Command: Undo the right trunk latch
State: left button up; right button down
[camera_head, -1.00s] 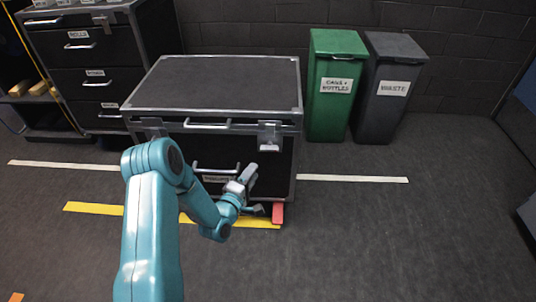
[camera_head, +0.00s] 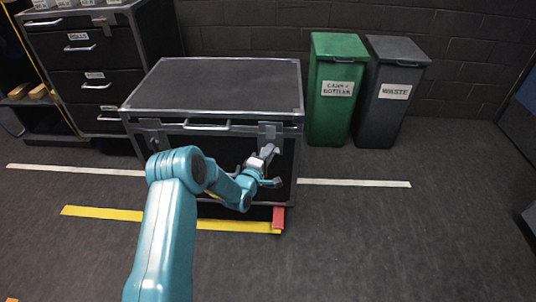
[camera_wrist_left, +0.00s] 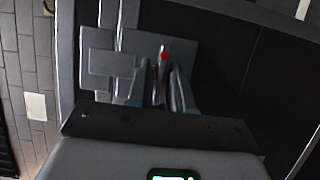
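The black trunk (camera_head: 215,85) with metal edges stands in the middle of the head view, lid down. Its right latch (camera_head: 268,130) is a grey metal plate on the front, near the right corner; the lower part is hidden by my gripper. The left latch (camera_head: 154,135) is at the other end. My left gripper (camera_head: 276,167) is open, its fingers apart, just in front of and below the right latch. In the left wrist view, the latch plate (camera_wrist_left: 100,62) and a red dot (camera_wrist_left: 164,55) lie just beyond the fingertips (camera_wrist_left: 161,80). Contact cannot be told. My right gripper is out of view.
A green bin (camera_head: 336,95) and a grey waste bin (camera_head: 392,95) stand right of the trunk. A drawer cabinet (camera_head: 90,65) stands to the left.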

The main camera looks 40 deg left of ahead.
pick_arm(q)
grip_shut()
jog(key=shift+w+d+r+m+g+y+p, duration=0.1)
jog(key=shift+m+g+y+p, duration=0.8)
jog(key=shift+m, duration=1.35)
jog(key=shift+s+d+r+m+g+y+p, duration=0.1)
jog(key=shift+m+g+y+p, duration=0.35)
jog(key=shift+m+g, duration=1.3)
jog(key=shift+w+d+r+m+g+y+p, duration=0.1)
jog(key=shift+m+g+y+p, duration=0.6)
jog(key=shift+m, duration=2)
jog(key=shift+t, duration=0.25)
